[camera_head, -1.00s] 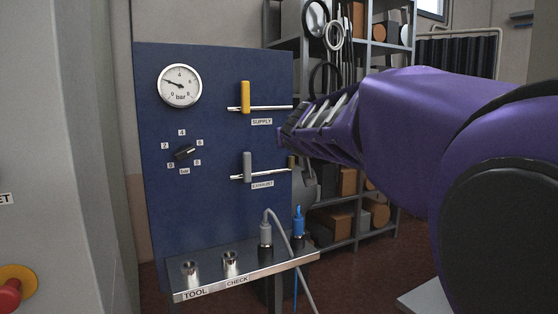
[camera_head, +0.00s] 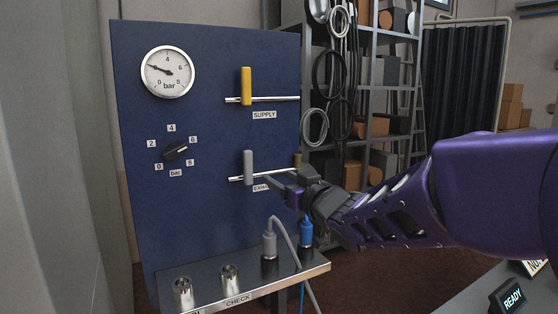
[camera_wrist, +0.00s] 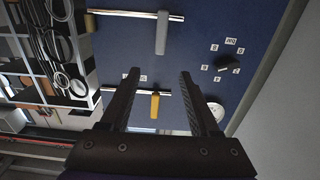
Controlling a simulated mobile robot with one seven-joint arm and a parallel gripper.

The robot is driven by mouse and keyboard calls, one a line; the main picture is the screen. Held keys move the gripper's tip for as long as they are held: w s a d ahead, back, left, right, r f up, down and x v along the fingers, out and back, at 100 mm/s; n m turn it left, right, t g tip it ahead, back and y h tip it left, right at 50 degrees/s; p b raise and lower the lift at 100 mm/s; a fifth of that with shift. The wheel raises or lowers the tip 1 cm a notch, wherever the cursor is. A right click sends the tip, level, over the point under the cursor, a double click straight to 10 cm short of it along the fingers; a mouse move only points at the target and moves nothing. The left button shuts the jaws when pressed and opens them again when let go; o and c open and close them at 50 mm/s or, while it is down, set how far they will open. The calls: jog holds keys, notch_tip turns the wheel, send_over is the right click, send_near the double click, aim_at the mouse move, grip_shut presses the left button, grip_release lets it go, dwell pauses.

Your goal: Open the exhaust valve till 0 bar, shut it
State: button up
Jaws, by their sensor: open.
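The blue panel (camera_head: 215,60) carries a round pressure gauge (camera_head: 167,71); its needle points left and slightly up, near 2 bar. The grey exhaust lever (camera_head: 248,167) stands upright, across its horizontal pipe. The yellow supply lever (camera_head: 246,86) also stands upright above it. My gripper (camera_head: 284,188) is open and empty, just right of and slightly below the grey lever, covering part of the EXHAUST label. In the wrist view the open fingers (camera_wrist: 158,95) point at the panel; the grey lever (camera_wrist: 162,33) lies beyond their tips, and the yellow lever (camera_wrist: 155,105) shows between them.
A black regulator knob (camera_head: 175,151) sits left of the levers. Below, a metal shelf (camera_head: 205,297) holds sockets and plugs with a grey hose (camera_head: 287,236) and a blue connector (camera_head: 306,231). A storage rack with coiled cables (camera_head: 340,117) stands right of the panel.

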aim_at(249, 160)
jog(key=x, duration=1.7)
jog(key=shift+w+a+p, duration=0.1)
jog(key=shift+a+p, duration=0.1)
jog(key=shift+p, duration=0.1)
grip_shut()
dwell(0.7)
